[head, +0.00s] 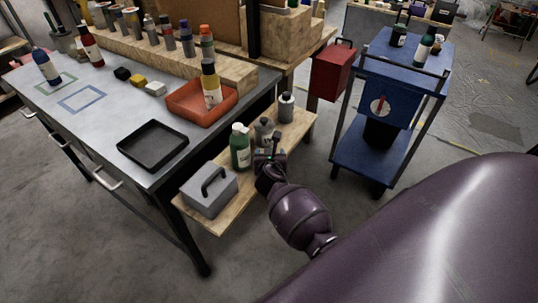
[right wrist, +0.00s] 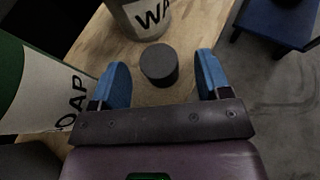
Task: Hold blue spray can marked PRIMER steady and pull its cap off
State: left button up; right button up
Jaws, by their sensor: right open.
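A grey container marked "WA" (right wrist: 150,18) stands just beyond. My left gripper is not in view.
A green bottle (head: 240,148), partly lettered "OAP" in the wrist view (right wrist: 38,95), stands left of my right gripper. A grey toolbox (head: 207,194) is on the shelf. A black tray (head: 153,146) and orange tray (head: 185,112) lie on the table. A blue cart (head: 368,160) stands right.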

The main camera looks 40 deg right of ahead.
jog(key=shift+b+x, duration=0.3)
jog(key=shift+x, duration=1.1)
jog(key=shift+a, duration=0.1)
jog(key=c, duration=1.1)
jog(key=shift+o, duration=0.2)
